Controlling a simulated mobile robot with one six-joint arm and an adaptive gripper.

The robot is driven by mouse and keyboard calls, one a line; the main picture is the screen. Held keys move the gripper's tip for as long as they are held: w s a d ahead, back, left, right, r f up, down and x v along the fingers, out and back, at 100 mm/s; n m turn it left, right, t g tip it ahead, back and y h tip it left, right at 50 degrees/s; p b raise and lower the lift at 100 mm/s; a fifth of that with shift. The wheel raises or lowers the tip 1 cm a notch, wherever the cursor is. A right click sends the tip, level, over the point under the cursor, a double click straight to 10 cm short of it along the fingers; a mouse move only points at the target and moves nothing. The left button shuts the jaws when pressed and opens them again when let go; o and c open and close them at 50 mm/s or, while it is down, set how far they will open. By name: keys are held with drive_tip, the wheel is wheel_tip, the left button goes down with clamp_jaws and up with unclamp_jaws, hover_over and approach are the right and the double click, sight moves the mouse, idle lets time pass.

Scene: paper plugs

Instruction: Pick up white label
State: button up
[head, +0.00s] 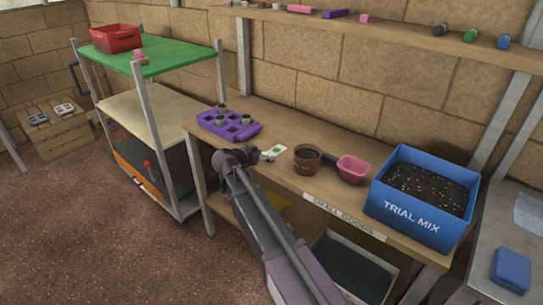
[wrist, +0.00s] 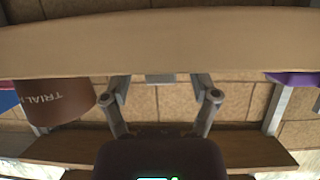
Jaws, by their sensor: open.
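A small white label (head: 273,152) with a green mark lies on the wooden bench, between the purple tray and the brown pot in the head view. My gripper (head: 252,154) is low at the bench, just left of the label; whether they touch is unclear. In the wrist view, which is upside down, my gripper (wrist: 160,79) is open with its fingers spread. A small pale grey piece shows between the fingers against the bench (wrist: 160,42); I cannot tell whether it is the label.
The purple tray (head: 218,127) holding small pots is to the left. The brown pot (head: 307,158), a pink tub (head: 353,169) and the blue TRIAL MIX box (head: 416,226) stand to the right. A shelf (head: 400,38) with small items runs above.

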idle(0.4)
drive_tip(key=c, duration=0.8)
drive_tip(key=shift+c, duration=0.2)
drive_tip(key=shift+r, duration=0.25)
wheel_tip(320, 180, up, 3)
drive_tip(key=p, duration=0.3)
drive_tip(key=shift+f, duration=0.1)
drive_tip(key=s+a+r+p, duration=0.1)
drive_tip(key=s+a+p, duration=0.1)
drive_tip(key=s, duration=1.4)
drive_tip(key=shift+r, duration=0.4)
